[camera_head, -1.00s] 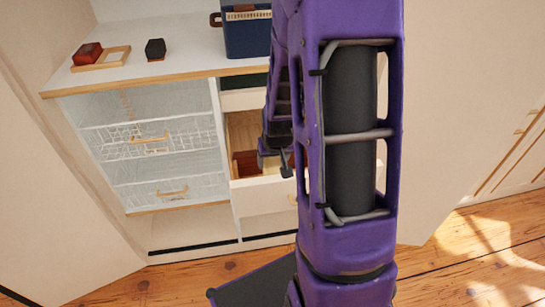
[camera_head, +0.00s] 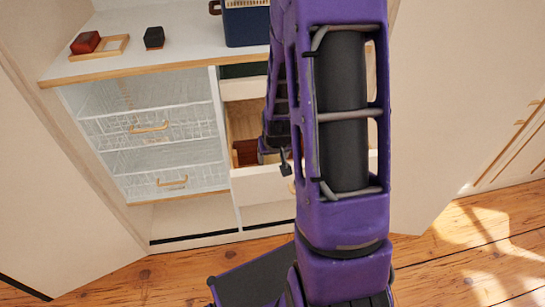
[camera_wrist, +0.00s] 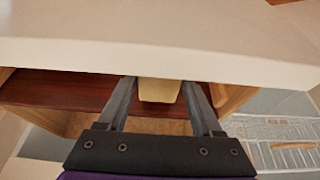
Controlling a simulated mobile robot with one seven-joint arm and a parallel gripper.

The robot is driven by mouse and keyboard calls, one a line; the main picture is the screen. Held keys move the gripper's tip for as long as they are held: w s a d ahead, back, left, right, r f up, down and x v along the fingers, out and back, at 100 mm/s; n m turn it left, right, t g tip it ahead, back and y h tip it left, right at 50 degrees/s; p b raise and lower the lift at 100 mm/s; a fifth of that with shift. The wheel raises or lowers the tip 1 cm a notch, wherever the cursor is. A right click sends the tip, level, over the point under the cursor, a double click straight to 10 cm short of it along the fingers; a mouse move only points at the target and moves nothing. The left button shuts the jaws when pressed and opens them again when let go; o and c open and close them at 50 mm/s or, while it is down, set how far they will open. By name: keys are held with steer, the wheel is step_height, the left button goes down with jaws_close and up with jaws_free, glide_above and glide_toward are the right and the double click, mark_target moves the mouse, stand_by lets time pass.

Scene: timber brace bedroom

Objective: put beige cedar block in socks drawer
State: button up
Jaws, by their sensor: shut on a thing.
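The beige cedar block (camera_wrist: 159,91) is between the fingers of my gripper (camera_wrist: 160,101) in the wrist view, and the gripper is shut on it. In the head view my gripper (camera_head: 270,155) is at the open drawer (camera_head: 262,188), behind its white front, and the block is hidden there. The drawer front also shows in the wrist view (camera_wrist: 160,52), across the top, close to the block. A dark red-brown wooden surface (camera_wrist: 60,90) lies inside the drawer beside the block. I cannot tell whether the block touches the drawer.
Wire baskets (camera_head: 150,130) fill the left side of the cabinet. On the white top (camera_head: 185,55) stand a red block (camera_head: 85,42) on a wooden tray (camera_head: 112,52), a black block (camera_head: 154,38) and a blue box (camera_head: 246,25). The wooden floor (camera_head: 450,262) at right is clear.

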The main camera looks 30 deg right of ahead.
steer(key=shift+f, duration=1.9)
stand_by(1.1)
steer(key=o, duration=1.5)
steer(key=p+v, duration=0.3)
steer(key=v, duration=1.3)
steer(key=shift+s+r+p, duration=0.1)
steer(key=shift+r+p, duration=0.1)
steer(key=shift+p, duration=0.2)
steer(key=shift+s+a+r, duration=0.1)
steer(key=shift+s+r, duration=0.15)
steer(key=shift+r, duration=0.15)
